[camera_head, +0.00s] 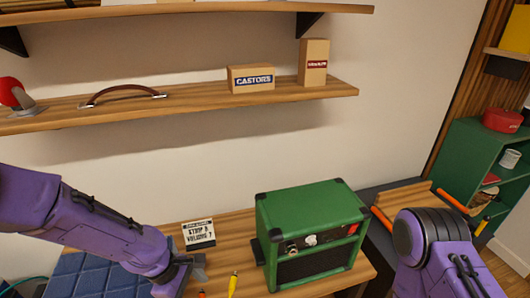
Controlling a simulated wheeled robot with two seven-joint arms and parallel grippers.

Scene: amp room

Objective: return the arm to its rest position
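My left arm comes in from the left, low over the workbench. My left gripper (197,267) is at the bottom of the view, left of the green amplifier (312,208) and apart from it. Its grey tip shows only in part, and I cannot tell whether the fingers are open or shut or whether they hold anything. My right arm (440,252) shows as a purple link at the lower right. Its gripper is out of view.
A wooden workbench (237,225) holds the amplifier, a small printed sign (199,233), a blue quilted pad (72,277) and a yellow-handled tool (233,284). A wall shelf (200,97) above carries a CASTORS box (251,78), another box (314,62) and a handle (120,92). A green cabinet (466,150) stands right.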

